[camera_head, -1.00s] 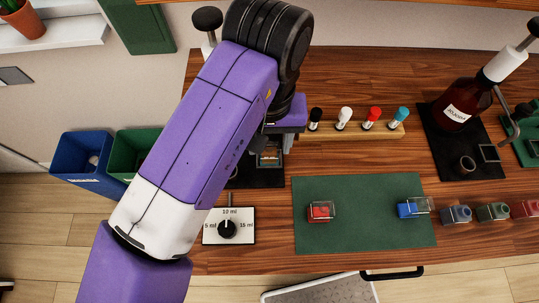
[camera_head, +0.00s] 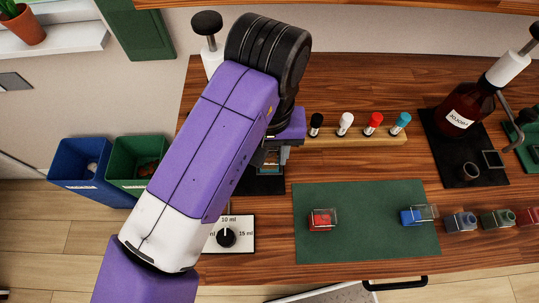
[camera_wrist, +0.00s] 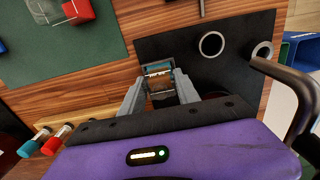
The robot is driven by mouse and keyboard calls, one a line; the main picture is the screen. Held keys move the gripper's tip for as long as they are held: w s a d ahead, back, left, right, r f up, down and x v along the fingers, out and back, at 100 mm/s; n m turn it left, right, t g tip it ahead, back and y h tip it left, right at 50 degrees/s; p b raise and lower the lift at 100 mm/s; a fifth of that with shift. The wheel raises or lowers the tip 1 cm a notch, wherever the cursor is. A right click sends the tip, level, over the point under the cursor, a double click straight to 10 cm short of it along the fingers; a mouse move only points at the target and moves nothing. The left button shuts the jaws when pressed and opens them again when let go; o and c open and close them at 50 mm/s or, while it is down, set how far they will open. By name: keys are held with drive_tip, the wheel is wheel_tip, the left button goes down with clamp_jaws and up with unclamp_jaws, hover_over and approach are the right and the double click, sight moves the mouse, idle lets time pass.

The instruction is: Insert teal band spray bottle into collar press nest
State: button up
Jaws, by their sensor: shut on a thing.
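My gripper (camera_wrist: 160,95) is shut on a small clear bottle with a teal top edge (camera_wrist: 158,70) and brownish contents, the teal band spray bottle. The bottle is between the two grey fingers, over the edge of a black station mat (camera_wrist: 178,45). A pale open ring (camera_wrist: 212,44) lies on this mat, ahead and to the right of the bottle and apart from it. A second ring (camera_wrist: 262,50) is partly covered by a black bar; I cannot tell which ring is the collar press nest. In the head view my arm hides most of this station.
A black curved bar (camera_wrist: 290,85) stands close on the right in the wrist view. A wooden rack (camera_head: 355,136) holds several coloured-cap droppers. A green mat (camera_head: 365,222) carries a red container (camera_head: 321,219) and a blue one. A dial plate (camera_head: 240,241) sits at the front edge.

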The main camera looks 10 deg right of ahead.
drive_tip(key=shift+r+p, duration=2.05)
drive_tip(key=shift+r, duration=0.35)
drive_tip(key=shift+s+f, duration=0.1)
drive_tip(key=shift+s, duration=0.05)
